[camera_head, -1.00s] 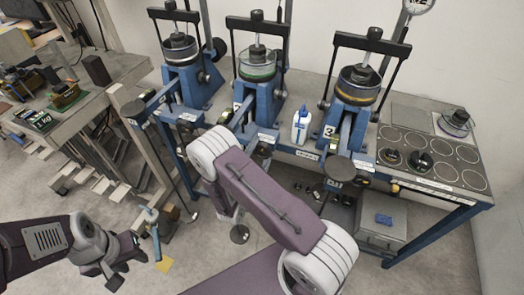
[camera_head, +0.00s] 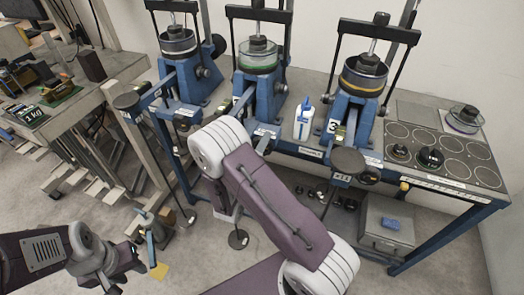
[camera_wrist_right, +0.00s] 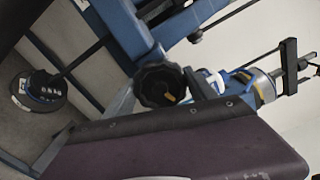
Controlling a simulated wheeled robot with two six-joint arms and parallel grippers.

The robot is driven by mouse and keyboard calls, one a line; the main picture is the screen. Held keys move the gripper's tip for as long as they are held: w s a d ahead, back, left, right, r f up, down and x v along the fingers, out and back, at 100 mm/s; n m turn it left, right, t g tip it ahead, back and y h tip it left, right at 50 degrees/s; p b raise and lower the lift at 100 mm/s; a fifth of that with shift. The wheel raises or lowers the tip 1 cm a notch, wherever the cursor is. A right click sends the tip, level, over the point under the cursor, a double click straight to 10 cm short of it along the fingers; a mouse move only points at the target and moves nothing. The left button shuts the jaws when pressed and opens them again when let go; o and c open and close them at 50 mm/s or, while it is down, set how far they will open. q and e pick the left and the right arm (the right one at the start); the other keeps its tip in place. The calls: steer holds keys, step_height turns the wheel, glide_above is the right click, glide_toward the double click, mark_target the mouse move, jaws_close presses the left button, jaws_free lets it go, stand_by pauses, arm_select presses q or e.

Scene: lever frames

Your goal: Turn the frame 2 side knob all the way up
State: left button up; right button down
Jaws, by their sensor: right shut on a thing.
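Frame 2 is the middle blue frame (camera_head: 270,90), with a green-ringed cell, in the head view. A black lobed knob (camera_wrist_right: 160,85), taken as its side knob, shows close up in the right wrist view. Its lower edge meets the dark edge of my purple arm part. My right arm (camera_head: 270,205) reaches in front of frame 2 in the head view and hides its lower front. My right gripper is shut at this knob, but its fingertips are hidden. My left gripper (camera_head: 112,278) hangs low at the lower left, away from the frames; its opening is unclear.
Frame 1 (camera_head: 185,85) stands to the left and frame 3 (camera_head: 355,105) to the right. A white bottle (camera_head: 303,120) stands between frames 2 and 3. A hanging weight pad (camera_head: 238,239) is below my right arm. A grey box (camera_head: 385,225) sits under the bench.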

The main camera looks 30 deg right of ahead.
steer(key=c, duration=0.6)
jaws_free()
steer(key=shift+m, duration=0.6)
steer(key=shift+o, duration=1)
steer(key=shift+d, duration=0.2)
steer(key=shift+a, duration=0.1)
steer(key=p+v, duration=0.1)
steer(key=v, duration=0.5)
